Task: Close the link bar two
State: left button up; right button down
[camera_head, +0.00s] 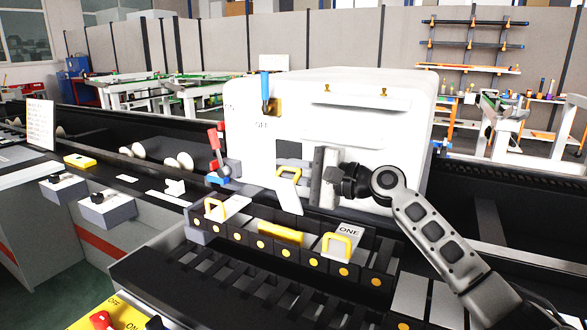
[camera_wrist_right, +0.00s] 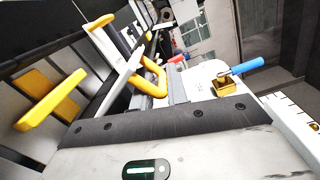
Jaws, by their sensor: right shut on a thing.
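A tilted white link bar (camera_head: 288,198) with a yellow handle stands raised in front of the white cabinet, above the black rack. No label on it is readable, so I take it for link bar two. My right gripper (camera_head: 303,176) comes in from the right and is shut on its yellow handle; the fingertips are partly hidden. In the right wrist view, the yellow handle (camera_wrist_right: 155,80) and the white bar show beyond the gripper body. Another bar, marked ONE (camera_head: 347,230), lies low in the rack to the right. My left gripper is not in view.
The black rack (camera_head: 215,288) has a front row of black blocks with yellow dots. The white cabinet (camera_head: 350,130) stands close behind, with a blue-handled switch (camera_head: 265,92). A red lever (camera_head: 215,140) stands left.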

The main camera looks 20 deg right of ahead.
jog(key=shift+s+a+r+n, duration=0.25)
jog(key=shift+r+n, duration=0.05)
jog(key=shift+r, duration=0.15)
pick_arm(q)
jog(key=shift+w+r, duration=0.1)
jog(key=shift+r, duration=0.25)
pick_arm(e)
jog(key=shift+a, duration=0.1)
jog(key=c, duration=1.5)
grip_release()
jog(key=shift+s, duration=0.1)
jog(key=shift+a, duration=0.1)
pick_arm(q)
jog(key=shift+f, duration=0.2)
pick_arm(e)
jog(key=shift+f, duration=0.15)
